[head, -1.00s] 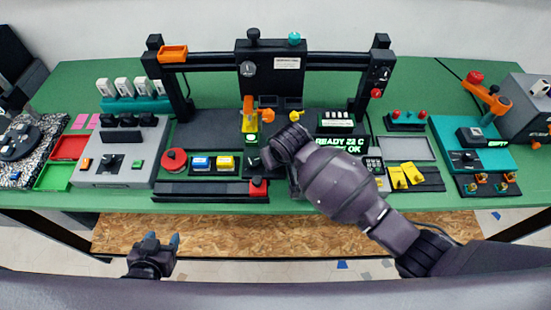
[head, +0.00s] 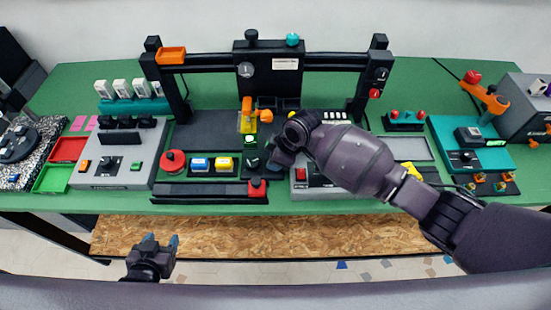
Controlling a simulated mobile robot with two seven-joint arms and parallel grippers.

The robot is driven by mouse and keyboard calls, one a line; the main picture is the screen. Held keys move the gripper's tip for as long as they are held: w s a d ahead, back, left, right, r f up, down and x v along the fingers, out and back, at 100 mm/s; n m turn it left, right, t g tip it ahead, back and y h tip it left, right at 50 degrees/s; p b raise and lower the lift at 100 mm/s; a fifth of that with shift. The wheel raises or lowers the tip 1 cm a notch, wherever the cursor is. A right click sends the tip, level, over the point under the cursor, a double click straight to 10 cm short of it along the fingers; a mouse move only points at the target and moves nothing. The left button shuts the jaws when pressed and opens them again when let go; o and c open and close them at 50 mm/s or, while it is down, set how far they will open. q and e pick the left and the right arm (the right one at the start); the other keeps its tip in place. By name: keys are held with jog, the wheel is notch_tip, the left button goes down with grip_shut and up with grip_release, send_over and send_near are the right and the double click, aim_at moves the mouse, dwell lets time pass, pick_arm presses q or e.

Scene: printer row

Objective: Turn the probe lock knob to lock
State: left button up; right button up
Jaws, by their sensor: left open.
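Several knobs show, and no readable label tells me which is the probe lock knob. A grey dial (head: 246,69) is on the printer's carriage, and a black knob (head: 381,74) is on the right gantry post. My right gripper (head: 280,161) is just right of the small black knob; its fingers are mostly hidden and I see no clear contact. My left gripper (head: 158,250) is open and empty, low in front of the bench.
The gantry (head: 210,59) spans the middle of the green bench (head: 80,80). A red mushroom button (head: 173,160) and a grey control box (head: 118,170) stand left. A teal panel (head: 490,155) is at the right. My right arm covers the display area.

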jog(key=shift+n, duration=0.6)
jog(key=o, duration=0.9)
jog(key=shift+o, duration=0.2)
